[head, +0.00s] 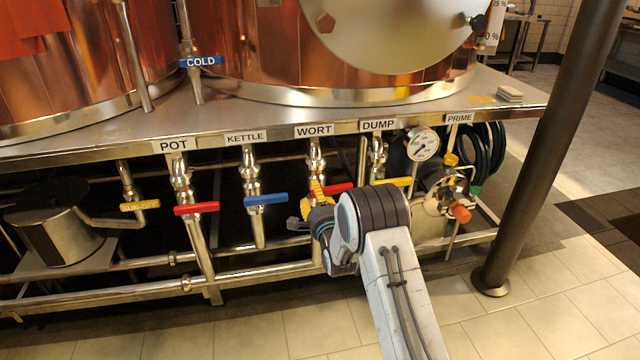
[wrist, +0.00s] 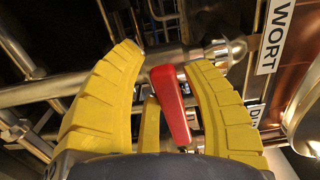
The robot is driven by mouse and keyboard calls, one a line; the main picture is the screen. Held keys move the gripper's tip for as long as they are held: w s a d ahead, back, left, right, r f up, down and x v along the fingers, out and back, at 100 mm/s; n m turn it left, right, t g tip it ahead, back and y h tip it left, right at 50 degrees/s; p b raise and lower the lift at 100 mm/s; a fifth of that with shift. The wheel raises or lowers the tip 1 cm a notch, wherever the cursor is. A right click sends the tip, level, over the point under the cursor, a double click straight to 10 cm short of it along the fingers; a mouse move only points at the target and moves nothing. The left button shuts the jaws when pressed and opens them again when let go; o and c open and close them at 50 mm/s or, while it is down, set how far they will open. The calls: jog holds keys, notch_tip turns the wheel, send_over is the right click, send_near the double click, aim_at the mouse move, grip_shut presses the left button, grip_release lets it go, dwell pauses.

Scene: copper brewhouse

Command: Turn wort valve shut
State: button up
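The wort valve is the steel pipe valve under the WORT label (head: 314,131). Its red lever (head: 338,188) points right, about level, across the pipe in the head view. My gripper (head: 318,193) is at this valve, with yellow fingers close to the lever. In the wrist view, the red lever (wrist: 172,105) lies between the two large yellow fingers of my gripper (wrist: 166,58). The fingers are apart, with a gap on the lever's left; the lever is close to the right finger, and contact is unclear. My arm hides the lower pipe in the head view.
Neighbouring valves have a blue lever (head: 266,199) under KETTLE, a red lever (head: 196,209) under POT and a yellow lever (head: 393,182) under DUMP. A gauge (head: 423,144) and pump stand right. Steel rails (head: 250,273) run below. A dark post (head: 545,150) rises at right.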

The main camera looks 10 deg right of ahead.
jog(key=shift+d+r, duration=0.2)
jog(key=shift+d, duration=0.05)
jog(key=shift+s+d+f, duration=0.1)
jog(key=shift+s+d, duration=0.05)
jog(key=shift+s, duration=1)
jog(key=shift+n, duration=0.6)
jog(key=shift+w, duration=0.1)
jog(key=shift+w, duration=1.05)
